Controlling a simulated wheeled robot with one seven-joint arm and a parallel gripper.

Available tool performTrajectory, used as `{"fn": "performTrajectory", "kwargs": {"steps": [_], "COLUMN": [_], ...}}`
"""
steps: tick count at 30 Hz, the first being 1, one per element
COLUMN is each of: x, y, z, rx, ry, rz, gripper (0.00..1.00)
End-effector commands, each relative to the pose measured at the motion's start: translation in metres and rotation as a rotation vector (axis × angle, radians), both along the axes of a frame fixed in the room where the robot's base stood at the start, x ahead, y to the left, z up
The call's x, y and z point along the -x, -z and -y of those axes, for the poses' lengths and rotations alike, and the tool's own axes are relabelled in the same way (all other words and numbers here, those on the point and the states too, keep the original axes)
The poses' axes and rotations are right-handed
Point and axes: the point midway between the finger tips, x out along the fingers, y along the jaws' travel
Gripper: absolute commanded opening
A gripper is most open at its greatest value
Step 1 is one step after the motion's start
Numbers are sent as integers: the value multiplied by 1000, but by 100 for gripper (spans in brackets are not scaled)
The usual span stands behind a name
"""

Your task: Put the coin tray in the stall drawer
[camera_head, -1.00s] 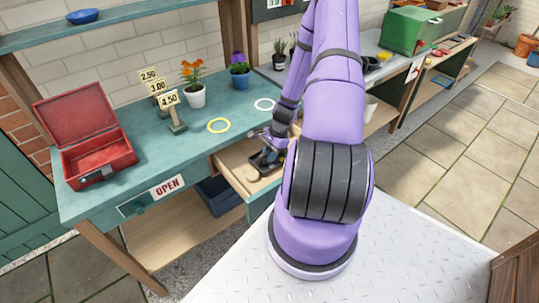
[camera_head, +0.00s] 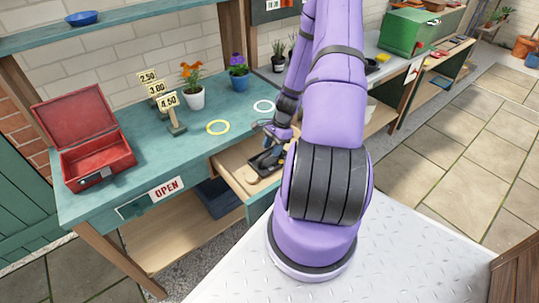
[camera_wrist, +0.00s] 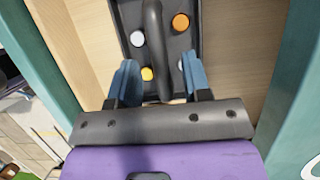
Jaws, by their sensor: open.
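The coin tray (camera_wrist: 181,45) is dark grey, with a raised handle (camera_wrist: 153,30) along its middle and white, orange and yellow coins in its compartments. It lies inside the open stall drawer (camera_wrist: 240,45). In the head view the drawer (camera_head: 231,163) is pulled out below the teal counter, with the dark tray (camera_head: 268,163) in it, partly hidden by my arm. My gripper (camera_wrist: 158,82) is open, its blue fingers on either side of the handle's near end, apart from it. In the head view my gripper (camera_head: 272,141) is just above the tray.
A dark blue crate (camera_head: 217,197) stands on the shelf below. The drawer's side walls are close to my gripper.

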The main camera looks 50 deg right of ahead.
Motion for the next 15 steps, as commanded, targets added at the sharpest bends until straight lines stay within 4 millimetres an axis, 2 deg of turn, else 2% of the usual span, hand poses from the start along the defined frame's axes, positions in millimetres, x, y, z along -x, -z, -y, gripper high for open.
{"fn": "performTrajectory", "kwargs": {"steps": [3, 9, 15], "x": [2, 5, 7], "y": [-21, -50, -67], "z": [9, 20, 27], "rx": [3, 2, 0], "ry": [2, 1, 0], "rz": [1, 1, 0], "gripper": [44, 44, 44]}}
